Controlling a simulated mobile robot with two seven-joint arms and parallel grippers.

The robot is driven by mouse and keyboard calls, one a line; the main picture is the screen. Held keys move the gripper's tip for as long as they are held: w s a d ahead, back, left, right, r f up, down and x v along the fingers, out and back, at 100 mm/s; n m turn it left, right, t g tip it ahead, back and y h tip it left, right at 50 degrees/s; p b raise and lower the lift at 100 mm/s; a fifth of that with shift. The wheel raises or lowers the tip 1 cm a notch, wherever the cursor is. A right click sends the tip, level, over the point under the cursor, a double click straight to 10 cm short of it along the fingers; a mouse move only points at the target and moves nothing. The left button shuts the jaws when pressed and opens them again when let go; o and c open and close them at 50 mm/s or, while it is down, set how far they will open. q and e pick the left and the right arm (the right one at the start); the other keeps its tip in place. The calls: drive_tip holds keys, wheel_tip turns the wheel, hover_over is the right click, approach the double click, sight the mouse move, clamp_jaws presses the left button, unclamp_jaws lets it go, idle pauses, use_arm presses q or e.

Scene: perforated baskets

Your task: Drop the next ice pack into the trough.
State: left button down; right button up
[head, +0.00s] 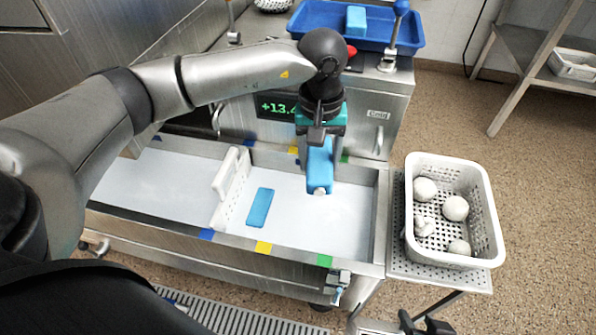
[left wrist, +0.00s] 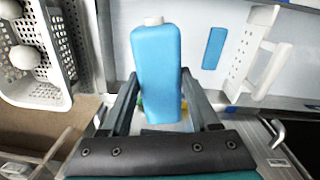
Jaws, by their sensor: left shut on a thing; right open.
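My left gripper (head: 319,148) is shut on a blue ice pack (head: 320,172) with a white cap. It holds the pack cap-end down above the right part of the white-floored trough (head: 345,215). In the left wrist view the held ice pack (left wrist: 157,72) sits between the two fingers. A second, flat blue ice pack (head: 260,207) lies on the trough floor beside the white perforated divider (head: 233,188). My right gripper (head: 428,324) is open at the bottom edge of the head view, partly cut off.
A blue tray (head: 425,35) with a light blue pack (head: 356,20) stands on the unit at the back. A white perforated basket (head: 490,215) with several pale round things stands right of the trough. Blue, yellow and green marks line the trough rim.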

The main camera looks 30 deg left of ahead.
drive_tip(key=s+d+f+g+h+p, duration=0.2)
drive_tip(key=s+d+f+g+p, duration=0.1)
drive_tip(key=s+d+g, duration=0.1)
wheel_tip(320, 180, up, 8)
drive_tip(key=t+b, duration=0.2)
drive_tip(key=b, duration=0.2)
use_arm(q)
drive_tip(key=s+a+f+n+b, duration=0.1)
drive_tip(key=f+n+b, duration=0.1)
drive_tip(key=f, duration=0.7)
drive_tip(key=s+a+f+n+b, duration=0.1)
drive_tip(key=f+b, duration=0.3)
drive_tip(key=f, duration=0.6)
drive_tip(key=shift+s+a+f+n, duration=0.3)
drive_tip(key=shift+a+n, duration=0.2)
drive_tip(key=shift+n, duration=0.3)
use_arm(e)
drive_tip(key=w+a+r+t+y, duration=0.3)
drive_tip(key=w+a+t+y, duration=0.3)
drive_tip(key=a+t, duration=0.4)
drive_tip(key=shift+a, duration=0.55)
use_arm(q)
drive_tip(key=shift+c, duration=0.2)
unclamp_jaws()
drive_tip(key=shift+s, duration=0.1)
drive_tip(key=shift+r, duration=0.15)
